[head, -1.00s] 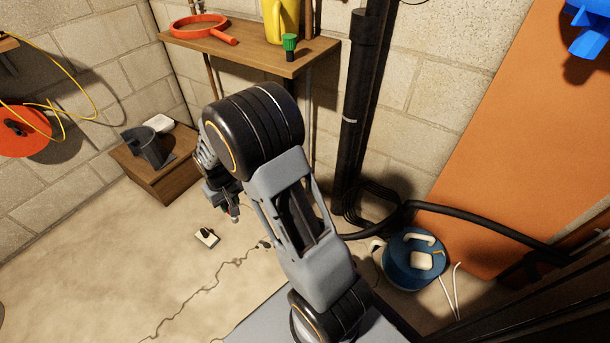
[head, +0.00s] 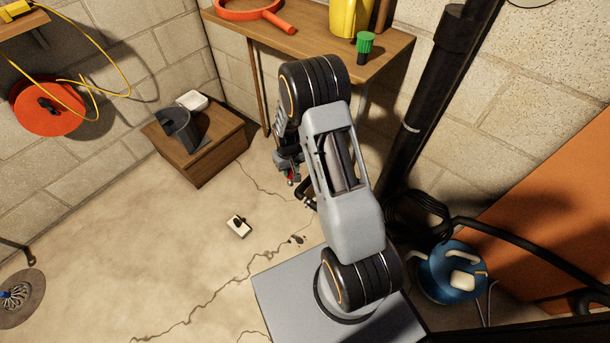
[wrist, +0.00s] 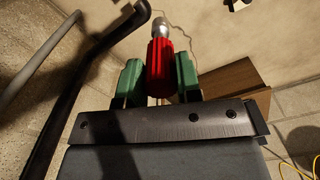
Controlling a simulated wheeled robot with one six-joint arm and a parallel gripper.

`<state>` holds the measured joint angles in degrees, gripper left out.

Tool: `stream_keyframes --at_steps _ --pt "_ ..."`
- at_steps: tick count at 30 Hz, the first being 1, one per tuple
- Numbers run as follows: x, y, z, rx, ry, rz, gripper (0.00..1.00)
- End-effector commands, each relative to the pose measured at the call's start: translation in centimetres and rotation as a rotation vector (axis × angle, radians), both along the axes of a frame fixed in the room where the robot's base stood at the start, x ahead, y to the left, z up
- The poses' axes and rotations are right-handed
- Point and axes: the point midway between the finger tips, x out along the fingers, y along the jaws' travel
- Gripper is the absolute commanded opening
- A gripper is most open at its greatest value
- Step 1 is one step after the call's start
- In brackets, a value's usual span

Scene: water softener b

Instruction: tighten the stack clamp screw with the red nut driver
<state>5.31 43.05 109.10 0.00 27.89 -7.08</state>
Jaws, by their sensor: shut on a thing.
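In the wrist view the red nut driver (wrist: 160,68) stands between the two green finger pads of my gripper (wrist: 159,80), which is shut on its red handle. Its silvery metal end (wrist: 160,28) points away from the gripper. In the head view my gripper (head: 291,180) hangs below the arm, small and partly hidden by my arm links, with a bit of red showing at it. It is over the floor, to the right of the wooden box. I cannot make out the stack clamp or its screw in either view.
A black pipe (head: 432,110) stands to the right of my arm, with hoses and a blue canister (head: 452,272) at its foot. A wooden shelf (head: 330,38) holds a red ring and a green-topped item. A wooden box (head: 197,158) stands left. The floor (head: 120,255) is largely clear.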

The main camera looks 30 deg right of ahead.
Motion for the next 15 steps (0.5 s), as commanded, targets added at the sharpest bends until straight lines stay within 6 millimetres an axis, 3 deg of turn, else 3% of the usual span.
stream_keyframes --at_steps 3,9,15 --pt "-0.6 -2.5 -3.0 0.001 0.008 -0.009 0.08" --pt "-1.8 -4.9 -7.4 0.001 0.004 -0.008 0.08" --pt "-2.4 -5.5 -9.3 0.000 0.000 0.000 0.08"
